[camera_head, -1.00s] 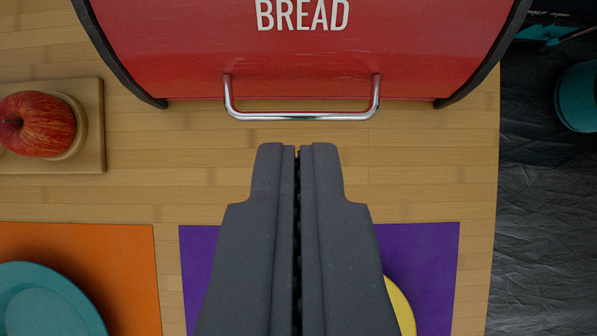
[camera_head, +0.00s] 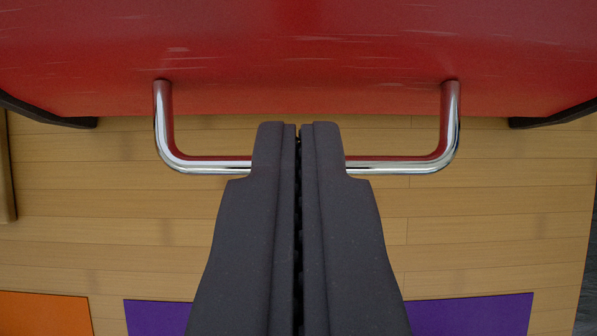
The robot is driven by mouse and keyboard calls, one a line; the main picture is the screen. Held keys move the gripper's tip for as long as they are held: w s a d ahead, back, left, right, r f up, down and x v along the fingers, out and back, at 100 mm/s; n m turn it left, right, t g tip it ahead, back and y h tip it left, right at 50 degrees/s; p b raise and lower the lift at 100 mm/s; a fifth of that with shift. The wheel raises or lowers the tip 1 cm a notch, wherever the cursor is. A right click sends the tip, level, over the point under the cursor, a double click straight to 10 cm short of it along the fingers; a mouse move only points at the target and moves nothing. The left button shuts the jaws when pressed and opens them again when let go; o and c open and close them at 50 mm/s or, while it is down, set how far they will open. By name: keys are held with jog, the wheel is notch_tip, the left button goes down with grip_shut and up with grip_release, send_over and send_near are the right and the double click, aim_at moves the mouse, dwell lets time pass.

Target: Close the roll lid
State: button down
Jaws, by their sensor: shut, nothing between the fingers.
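The red roll lid (camera_head: 300,50) of the bread box fills the top of the view; its lower edge is down near the wooden table top. A chrome bar handle (camera_head: 190,163) sticks out from the lid toward me. My gripper (camera_head: 298,128) is shut and empty. Its fingertips overlap the middle of the handle in the picture and hide that part of the bar. I cannot tell whether the fingers touch the handle or only lie above it.
The wooden table top (camera_head: 120,220) is clear around the handle. A purple mat (camera_head: 480,315) lies below, partly behind my gripper, and an orange mat (camera_head: 40,315) lies at the lower left. The table's right edge shows at the far right.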

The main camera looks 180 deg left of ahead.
jog(key=shift+s+f+t+b, duration=0.4)
jog(key=shift+f+b, duration=0.15)
jog(key=shift+f, duration=0.2)
jog(key=shift+s+f+t+b, duration=0.35)
jog(key=shift+f+b, duration=0.2)
jog(key=shift+f, duration=0.15)
jog(key=shift+s+f, duration=0.25)
jog(key=shift+f, duration=0.2)
jog(key=shift+s+f, duration=0.2)
jog(key=shift+f, duration=0.25)
jog(key=shift+r, duration=0.1)
